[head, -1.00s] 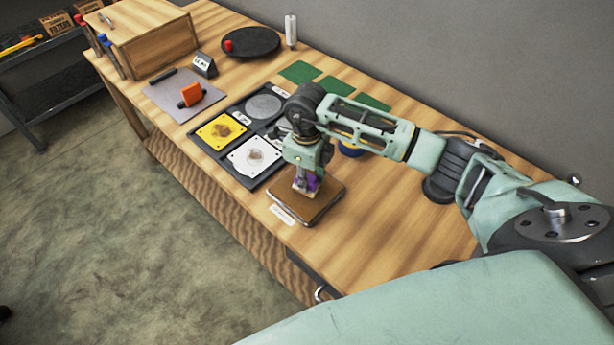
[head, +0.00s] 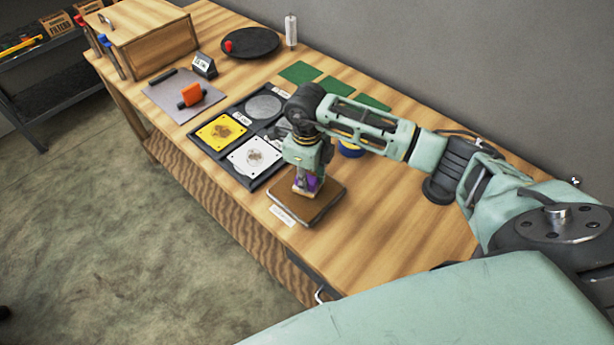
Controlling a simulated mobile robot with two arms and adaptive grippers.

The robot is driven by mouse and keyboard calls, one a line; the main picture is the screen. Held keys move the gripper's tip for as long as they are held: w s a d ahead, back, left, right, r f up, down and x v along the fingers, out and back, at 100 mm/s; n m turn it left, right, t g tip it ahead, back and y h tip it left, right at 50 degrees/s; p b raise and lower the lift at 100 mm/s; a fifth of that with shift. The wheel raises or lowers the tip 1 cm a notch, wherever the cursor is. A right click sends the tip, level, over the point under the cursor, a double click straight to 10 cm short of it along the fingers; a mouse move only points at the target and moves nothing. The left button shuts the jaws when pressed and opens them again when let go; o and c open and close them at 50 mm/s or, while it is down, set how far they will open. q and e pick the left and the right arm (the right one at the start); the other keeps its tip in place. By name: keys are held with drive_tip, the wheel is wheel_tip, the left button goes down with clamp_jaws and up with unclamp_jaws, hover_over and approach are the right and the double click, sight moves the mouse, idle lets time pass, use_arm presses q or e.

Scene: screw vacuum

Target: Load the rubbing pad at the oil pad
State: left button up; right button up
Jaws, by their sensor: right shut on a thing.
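A brown square pad with a pale rim (head: 322,205), seemingly the oil pad, lies near the bench's front edge with a small white label in front of it. My right gripper (head: 306,187) points straight down over this pad, its fingers shut on a small purple piece (head: 312,183), seemingly the rubbing pad. The held piece is at or just above the brown surface; I cannot tell if it touches. The fingers partly hide it. My left gripper is not in view.
Left of the brown pad, a dark tray (head: 248,180) holds a yellow plate (head: 220,131), a white plate (head: 254,156) and a grey disc (head: 263,107). Green squares (head: 300,72) lie behind. An orange block (head: 191,94) sits on a grey mat. The bench right of the pad is clear.

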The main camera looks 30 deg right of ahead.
drive_tip(key=shift+r+p, duration=1.85)
drive_tip(key=shift+r, duration=1.55)
